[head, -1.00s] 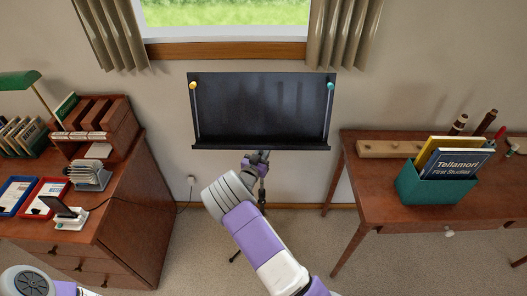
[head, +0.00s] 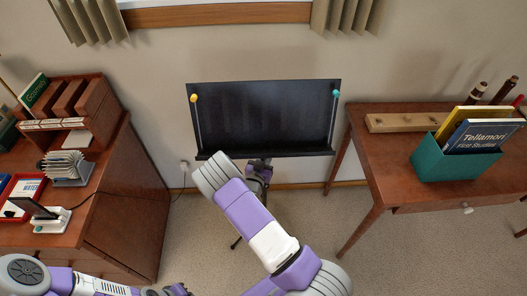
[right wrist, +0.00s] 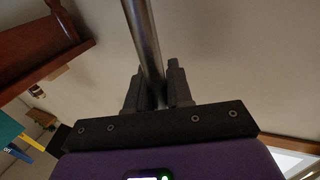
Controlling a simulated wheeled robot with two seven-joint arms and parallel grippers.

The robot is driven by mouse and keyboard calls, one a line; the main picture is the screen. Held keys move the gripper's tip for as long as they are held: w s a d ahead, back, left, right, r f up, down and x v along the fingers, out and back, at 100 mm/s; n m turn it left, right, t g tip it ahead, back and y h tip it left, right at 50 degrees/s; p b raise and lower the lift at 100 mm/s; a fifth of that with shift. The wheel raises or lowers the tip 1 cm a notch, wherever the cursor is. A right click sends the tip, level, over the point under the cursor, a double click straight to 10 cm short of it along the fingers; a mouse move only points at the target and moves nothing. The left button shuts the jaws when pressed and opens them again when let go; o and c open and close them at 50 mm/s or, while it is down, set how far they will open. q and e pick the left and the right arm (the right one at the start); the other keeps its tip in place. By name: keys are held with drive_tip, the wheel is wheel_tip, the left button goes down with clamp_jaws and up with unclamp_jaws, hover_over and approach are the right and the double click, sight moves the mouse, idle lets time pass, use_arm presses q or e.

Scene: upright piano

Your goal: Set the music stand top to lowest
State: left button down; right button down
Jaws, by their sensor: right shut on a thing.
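The music stand's black desk (head: 265,115) stands upright below the window, with a lip along its bottom. A yellow knob (head: 193,98) and a teal knob (head: 336,93) sit at its upper corners. My right gripper (head: 260,170) is just below the desk, mostly hidden behind my right arm. In the right wrist view its fingers (right wrist: 153,95) are shut on the stand's metal tube (right wrist: 141,35). The stand's lower part is mostly hidden by my arm; a dark leg shows. My left arm enters at bottom left; its gripper (head: 176,290) is cut off by the frame's bottom edge.
A brown desk (head: 135,200) with a letter rack and trays stands at left. A brown table (head: 385,150) with a teal book box (head: 455,165) stands at right. Carpet (head: 310,215) lies clear between the stand and the table.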

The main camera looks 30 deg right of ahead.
drive_tip(key=shift+s+a+f, duration=0.1)
drive_tip(key=shift+f, duration=0.25)
drive_tip(key=c, duration=1.1)
unclamp_jaws()
drive_tip(key=shift+r, duration=0.1)
drive_tip(key=p+v, duration=0.1)
drive_tip(key=v, duration=0.6)
drive_tip(key=shift+a+p, duration=0.15)
drive_tip(key=shift+p, duration=0.2)
drive_tip(key=shift+s, duration=0.1)
